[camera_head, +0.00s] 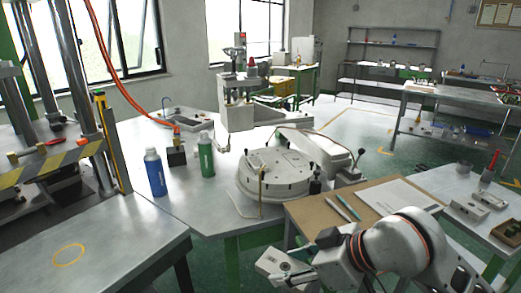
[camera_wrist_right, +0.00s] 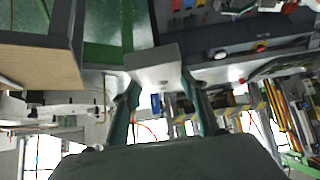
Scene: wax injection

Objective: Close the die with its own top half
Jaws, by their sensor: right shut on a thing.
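My right gripper (camera_head: 297,268) is low in the middle of the head view, its arm coming in from the lower right. It is shut on a grey metal block (camera_head: 273,262), which looks like a die half with a dark round mark on its face. In the right wrist view the same block (camera_wrist_right: 155,66) sits between the two fingertips, held clear of any surface. Two similar grey metal blocks, one nearer (camera_head: 464,212) and one farther (camera_head: 488,199), lie apart on the right-hand table. I cannot tell which matches the held half. My left gripper is not in view.
A round metal machine (camera_head: 275,172) and two bottles stand on the middle bench. The left table (camera_head: 120,240) is mostly bare.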

